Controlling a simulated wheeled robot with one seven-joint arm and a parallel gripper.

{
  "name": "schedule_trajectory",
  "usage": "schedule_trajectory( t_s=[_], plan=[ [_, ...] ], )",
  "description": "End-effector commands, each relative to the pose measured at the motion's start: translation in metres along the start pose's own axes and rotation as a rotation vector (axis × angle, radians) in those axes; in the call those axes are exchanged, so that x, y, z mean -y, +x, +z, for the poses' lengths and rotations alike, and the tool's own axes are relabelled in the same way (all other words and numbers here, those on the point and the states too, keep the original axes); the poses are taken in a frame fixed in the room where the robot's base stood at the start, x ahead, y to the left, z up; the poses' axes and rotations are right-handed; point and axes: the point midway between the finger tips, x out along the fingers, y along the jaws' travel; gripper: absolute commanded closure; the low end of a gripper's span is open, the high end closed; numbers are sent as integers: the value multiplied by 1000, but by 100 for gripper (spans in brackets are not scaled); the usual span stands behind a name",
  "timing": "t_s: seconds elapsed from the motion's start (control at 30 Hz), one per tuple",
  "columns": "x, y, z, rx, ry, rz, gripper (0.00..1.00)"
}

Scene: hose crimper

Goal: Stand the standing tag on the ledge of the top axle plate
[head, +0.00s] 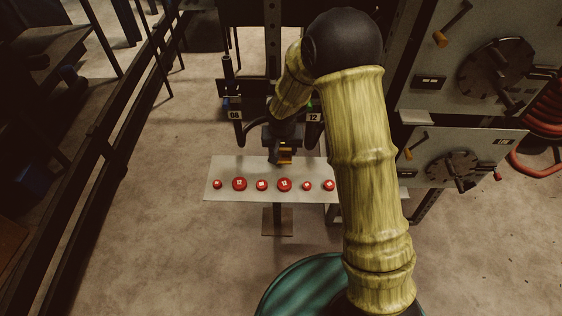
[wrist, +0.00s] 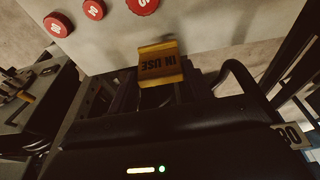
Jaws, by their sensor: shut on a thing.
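The standing tag (head: 285,154) is a small yellow-orange piece. The top axle plate (head: 420,100) appears to be the upper grey panel at the right, with a dark round dial (head: 496,67) and an orange-tipped lever. The tag is well left of it and apart from it.
The pale shelf (head: 225,166) bears several red round discs in a row. A lower grey panel (head: 480,143) with another dial stands at the right. Posts with "08" and "12" labels stand behind my gripper. Dark rails run along the left, with open floor between.

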Motion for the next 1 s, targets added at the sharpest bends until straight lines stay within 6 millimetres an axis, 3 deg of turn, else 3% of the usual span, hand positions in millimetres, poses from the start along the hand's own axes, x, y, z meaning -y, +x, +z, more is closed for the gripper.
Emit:
schedule_trajectory(
  t_s=[0.1, 0.47, 0.7, 1.0],
  plan=[
    [1, 13, 3, 0, -1, 0, 72],
    [0, 18, 4, 0, 0, 1, 72],
    [1, 47, 12, 1, -2, 2, 72],
    [1, 50, 12, -1, 1, 0, 72]
  ],
)
